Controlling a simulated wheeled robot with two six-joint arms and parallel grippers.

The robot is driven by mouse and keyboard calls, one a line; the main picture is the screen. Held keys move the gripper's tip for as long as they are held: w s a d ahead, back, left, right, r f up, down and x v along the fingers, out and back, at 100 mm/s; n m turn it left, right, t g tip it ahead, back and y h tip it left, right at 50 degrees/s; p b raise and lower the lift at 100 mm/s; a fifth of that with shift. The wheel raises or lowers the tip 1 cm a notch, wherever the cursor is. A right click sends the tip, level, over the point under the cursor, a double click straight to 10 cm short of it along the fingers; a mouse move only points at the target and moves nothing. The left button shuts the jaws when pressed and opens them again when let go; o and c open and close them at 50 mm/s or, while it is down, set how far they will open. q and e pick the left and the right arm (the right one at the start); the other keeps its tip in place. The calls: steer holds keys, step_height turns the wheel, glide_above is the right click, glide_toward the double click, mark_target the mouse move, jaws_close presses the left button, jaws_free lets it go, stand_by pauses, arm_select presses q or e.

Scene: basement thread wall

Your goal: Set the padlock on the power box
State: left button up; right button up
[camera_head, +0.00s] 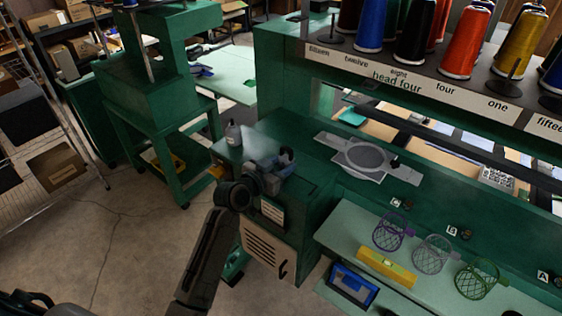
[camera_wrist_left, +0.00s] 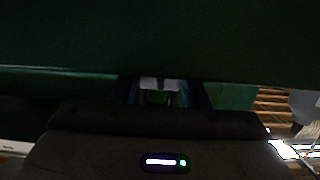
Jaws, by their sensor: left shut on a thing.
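My left gripper (camera_head: 285,157) is over the top of a green cabinet in the head view, its arm rising from the bottom. In the left wrist view its fingers (camera_wrist_left: 160,92) are shut on a small pale metallic thing (camera_wrist_left: 160,84), which looks like the padlock; only part of it shows. The green cabinet front with a vented plate (camera_head: 266,245) and a dark handle appears to be the power box. My arm covers part of it. A dark green surface (camera_wrist_left: 160,35) fills the top of the left wrist view, close ahead. I cannot tell whether the padlock touches it. My right gripper is not seen.
A grey bottle (camera_head: 233,134) stands on the cabinet top, left of my gripper. The embroidery machine with thread cones (camera_head: 465,42) rises at the right.

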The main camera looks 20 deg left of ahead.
arm_select(q)
steer(key=shift+f, duration=0.1)
steer(key=o, duration=0.6)
steer(key=shift+f, duration=0.15)
steer(key=o, duration=0.5)
steer(key=shift+r, duration=0.2)
steer(key=shift+b+v, duration=1.75)
steer(key=shift+v, duration=4.25)
